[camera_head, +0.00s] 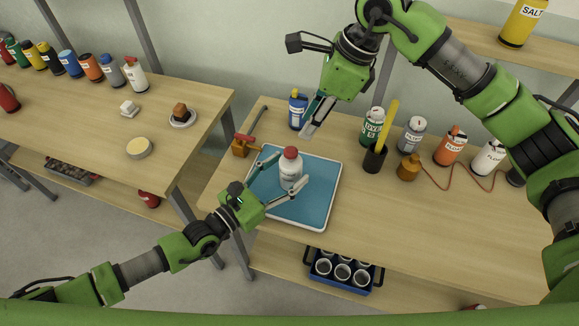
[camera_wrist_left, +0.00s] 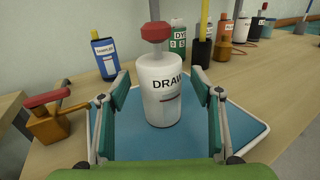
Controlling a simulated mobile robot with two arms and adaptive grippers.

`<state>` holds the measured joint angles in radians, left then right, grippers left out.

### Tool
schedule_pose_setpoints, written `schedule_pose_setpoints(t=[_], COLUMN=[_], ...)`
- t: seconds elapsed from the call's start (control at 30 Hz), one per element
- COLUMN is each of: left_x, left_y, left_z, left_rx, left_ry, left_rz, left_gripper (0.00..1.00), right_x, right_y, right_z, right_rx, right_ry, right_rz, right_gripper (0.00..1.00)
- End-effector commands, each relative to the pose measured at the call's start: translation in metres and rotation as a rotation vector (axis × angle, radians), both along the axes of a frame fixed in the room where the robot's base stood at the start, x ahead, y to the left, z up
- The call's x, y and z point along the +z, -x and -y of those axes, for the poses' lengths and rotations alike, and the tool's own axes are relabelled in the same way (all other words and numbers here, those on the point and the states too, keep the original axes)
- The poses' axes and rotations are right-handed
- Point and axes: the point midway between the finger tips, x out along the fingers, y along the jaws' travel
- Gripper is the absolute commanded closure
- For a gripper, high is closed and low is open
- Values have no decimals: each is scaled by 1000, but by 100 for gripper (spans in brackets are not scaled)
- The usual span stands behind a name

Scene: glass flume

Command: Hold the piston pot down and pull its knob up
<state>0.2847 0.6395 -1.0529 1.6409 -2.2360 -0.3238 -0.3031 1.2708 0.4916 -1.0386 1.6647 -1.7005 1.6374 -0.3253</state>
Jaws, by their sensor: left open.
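The piston pot is a white pot (camera_head: 290,175) with a red knob (camera_head: 292,153) on top. It stands upright on a blue tray (camera_head: 318,205) with a pale rim. In the left wrist view the pot (camera_wrist_left: 163,100) is marked DRAW, and a short stem joins it to the red knob (camera_wrist_left: 155,32). My left gripper (camera_head: 281,175) is open, with one finger on each side of the pot. In the wrist view there are gaps between the fingers and the pot. My right gripper (camera_head: 309,128) hangs above and behind the tray, apart from the knob. Its jaw opening is unclear.
A blue bottle (camera_head: 298,110) and a red-handled brown device (camera_head: 241,145) stand behind and left of the tray. A dark cup with a yellow stick (camera_head: 375,158) and several bottles stand to the right. The table front right of the tray (camera_head: 400,225) is clear.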

Motion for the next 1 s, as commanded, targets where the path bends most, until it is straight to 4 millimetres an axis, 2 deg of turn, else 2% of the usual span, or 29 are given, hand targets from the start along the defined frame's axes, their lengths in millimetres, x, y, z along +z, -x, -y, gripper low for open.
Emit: schedule_pose_setpoints(t=[0.17, 0.47, 0.5, 0.67, 0.73, 0.8, 1.0], left_x=[0, 0, 0, 0, 0, 0, 0], left_y=[-10, -12, -12, -11, -11, -11, -11], left_z=[9, 11, 11, 11, 11, 11, 11], left_rx=[1, 1, 1, 1, 1, 1, 1], left_ry=[-1, -1, -1, -1, -1, -1, -1], left_rz=[1, 1, 1, 1, 1, 1, 1], left_gripper=[41, 41, 46, 86, 86, 86, 86], right_x=[0, 0, 0, 0, 0, 0, -13], right_y=[0, 0, 0, 0, 0, 0, 13], right_z=[0, 0, 0, 0, 0, 0, -16], right_rx=[0, 0, 0, 0, 0, 2, 55], right_ry=[0, 0, 0, 0, 0, -2, -91], right_rz=[0, 0, 0, 0, 0, -1, -34], right_gripper=[72, 72, 72, 72, 72, 61, 61])
